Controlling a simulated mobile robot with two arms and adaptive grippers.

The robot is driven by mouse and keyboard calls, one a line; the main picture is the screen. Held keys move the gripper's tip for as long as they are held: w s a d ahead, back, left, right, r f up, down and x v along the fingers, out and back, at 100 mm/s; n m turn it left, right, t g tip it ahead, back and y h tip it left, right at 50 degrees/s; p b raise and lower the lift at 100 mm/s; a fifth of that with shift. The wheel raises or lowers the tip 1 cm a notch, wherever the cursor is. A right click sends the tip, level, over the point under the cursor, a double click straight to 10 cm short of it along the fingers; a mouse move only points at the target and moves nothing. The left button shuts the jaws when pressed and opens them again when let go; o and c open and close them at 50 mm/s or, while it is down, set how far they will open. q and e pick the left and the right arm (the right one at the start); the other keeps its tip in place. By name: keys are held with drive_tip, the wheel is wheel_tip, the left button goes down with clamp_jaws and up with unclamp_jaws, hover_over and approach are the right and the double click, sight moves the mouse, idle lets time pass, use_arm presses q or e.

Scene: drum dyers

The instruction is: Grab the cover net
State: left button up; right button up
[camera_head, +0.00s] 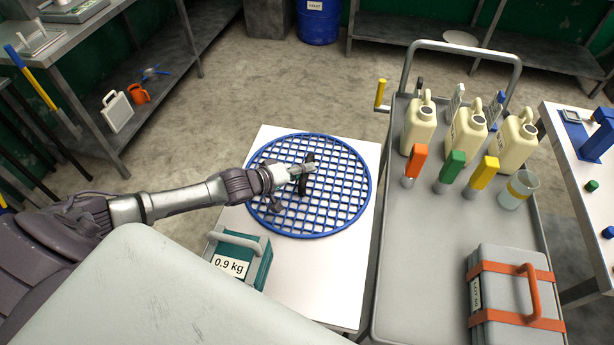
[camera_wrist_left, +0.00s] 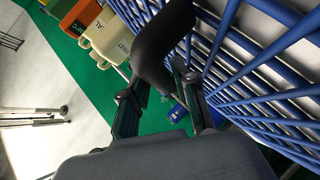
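The cover net (camera_head: 345,205) is a round blue grid with a thick blue rim and a dark handle (camera_head: 304,183) near its middle. It is over the white tabletop; I cannot tell whether it rests flat on it. My left gripper (camera_head: 308,171) is at the handle, above the grid. In the left wrist view the blue bars of the net (camera_wrist_left: 262,70) fill the right side. The black curved handle (camera_wrist_left: 155,48) lies at the fingertips of my left gripper (camera_wrist_left: 158,82). The fingers stand apart with a gap between them, and I see no clear grip. My right gripper is not in view.
A teal 0.9 kg box (camera_head: 262,262) stands near the net's lower left rim. A grey cart (camera_head: 420,260) on the right bears canisters (camera_head: 419,128), coloured-handled tools, a beaker (camera_head: 518,190) and a grey case (camera_head: 500,265). The white table (camera_head: 330,290) is bare below the net.

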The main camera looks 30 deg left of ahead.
use_arm(q)
drive_tip(key=shift+w+d+f, duration=0.25)
drive_tip(key=shift+w, duration=0.25)
clamp_jaws()
drive_tip(key=shift+r, duration=0.15)
